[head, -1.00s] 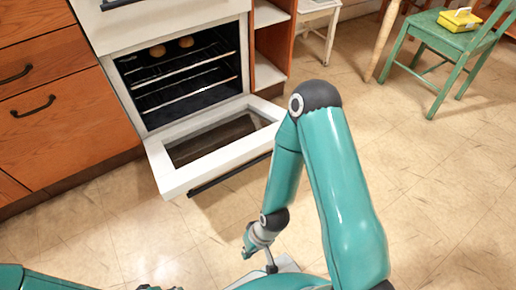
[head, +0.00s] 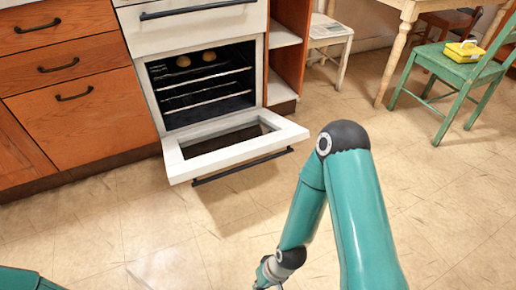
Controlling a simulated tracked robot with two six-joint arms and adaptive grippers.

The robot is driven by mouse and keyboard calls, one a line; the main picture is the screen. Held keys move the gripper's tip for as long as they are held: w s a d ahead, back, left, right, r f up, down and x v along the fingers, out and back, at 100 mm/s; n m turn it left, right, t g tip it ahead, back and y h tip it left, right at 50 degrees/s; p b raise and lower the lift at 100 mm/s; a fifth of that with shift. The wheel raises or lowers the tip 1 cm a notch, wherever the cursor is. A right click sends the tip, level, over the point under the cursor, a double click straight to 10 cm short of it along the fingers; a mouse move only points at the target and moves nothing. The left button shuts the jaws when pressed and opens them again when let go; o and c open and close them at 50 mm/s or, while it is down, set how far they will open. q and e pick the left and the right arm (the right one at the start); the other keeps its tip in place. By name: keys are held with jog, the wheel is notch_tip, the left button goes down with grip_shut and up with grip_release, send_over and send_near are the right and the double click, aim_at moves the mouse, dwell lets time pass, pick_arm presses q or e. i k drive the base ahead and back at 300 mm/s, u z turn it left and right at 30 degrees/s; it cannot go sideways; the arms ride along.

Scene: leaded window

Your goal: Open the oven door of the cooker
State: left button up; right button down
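The white cooker (head: 138,33) stands at the upper left of the head view. Its oven door (head: 233,150) is folded down and open, lying about level, with a glass pane in the middle and a dark bar handle (head: 242,168) along its outer edge. The oven inside (head: 200,88) shows wire racks and two round brown items on the upper one. My teal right arm rises at the lower right, apart from the door; its gripper is cut off by the bottom edge. My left gripper is out of the frame; only a bit of teal arm shows at the lower left.
Wooden drawers (head: 75,107) with dark handles stand left of the cooker. An open wooden shelf unit (head: 285,50) is on its right. A green chair (head: 450,70) holding a yellow box (head: 463,51) and a table (head: 395,12) stand at the upper right. The tiled floor between is clear.

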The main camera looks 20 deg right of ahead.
aim_at(189, 154)
jog(key=z, duration=0.15)
jog(key=i, duration=0.9)
jog(key=u, duration=0.05)
